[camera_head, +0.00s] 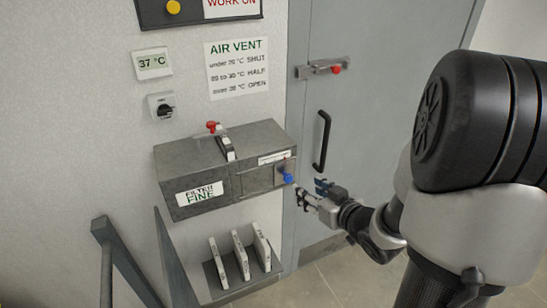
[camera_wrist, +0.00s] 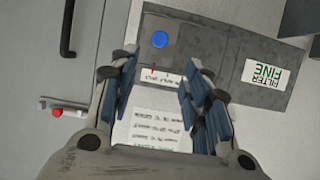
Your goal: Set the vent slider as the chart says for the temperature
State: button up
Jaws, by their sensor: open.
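The vent slider's blue knob (camera_head: 288,178) sits at the right part of the front of a grey metal box (camera_head: 205,155). A small label strip (camera_head: 273,158) lies above it; its words are too small to read surely. The knob also shows in the wrist view (camera_wrist: 160,39), beyond the fingertips. My gripper (camera_head: 310,191) is open and empty, just right of the knob and apart from it. In the wrist view its blue-padded fingers (camera_wrist: 160,72) are spread. The display (camera_head: 153,63) reads 37 °C. The AIR VENT chart (camera_head: 237,68) lists SHUT, HALF and OPEN; its bottom line, over 30 °C, says OPEN.
A FILTER FINE sign (camera_head: 200,194) is on the box front, a red-handled latch (camera_head: 222,140) on top. A rotary switch (camera_head: 162,106) is above. A grey door with a black handle (camera_head: 322,140) is at right. Plates (camera_head: 240,255) stand in a rack below; rails are lower left.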

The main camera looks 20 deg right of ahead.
aim_at(289, 178)
jog(key=x, duration=1.2)
jog(key=shift+w+d+f+b, duration=0.1)
jog(key=shift+d+f+b, duration=0.05)
jog(key=shift+f+b, duration=0.15)
jog(key=shift+c, duration=0.3)
grip_shut()
